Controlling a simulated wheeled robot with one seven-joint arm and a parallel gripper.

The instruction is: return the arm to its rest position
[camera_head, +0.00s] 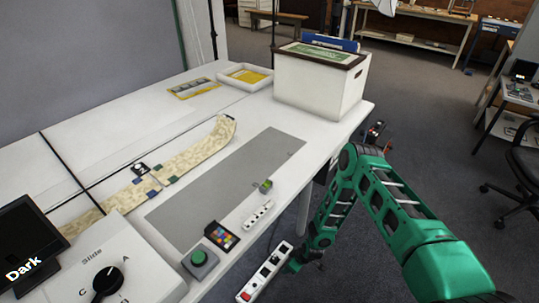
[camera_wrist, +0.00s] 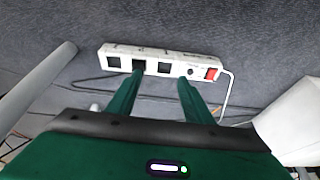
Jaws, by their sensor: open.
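My green arm (camera_head: 388,198) reaches out over the floor to the right of the white table. Its elbow is raised close to the table's edge, and the forearm points down. My gripper (camera_wrist: 160,85) is open in the wrist view, with two green fingers apart and nothing held between them. In the head view, the gripper end is low beside the table and hard to make out. A white power strip (camera_wrist: 160,63) with a red switch lies on the carpet beyond the fingertips. It also shows in the head view (camera_head: 262,275).
The white table (camera_head: 340,131) bears a white archival box (camera_head: 318,85), a grey mat (camera_head: 230,185), a yellow-lined tray (camera_head: 245,77), a long map-like strip (camera_head: 195,157), a green button (camera_head: 198,257) and a control box (camera_head: 115,265). Carpet at right is mostly clear; a chair (camera_head: 520,150) stands there.

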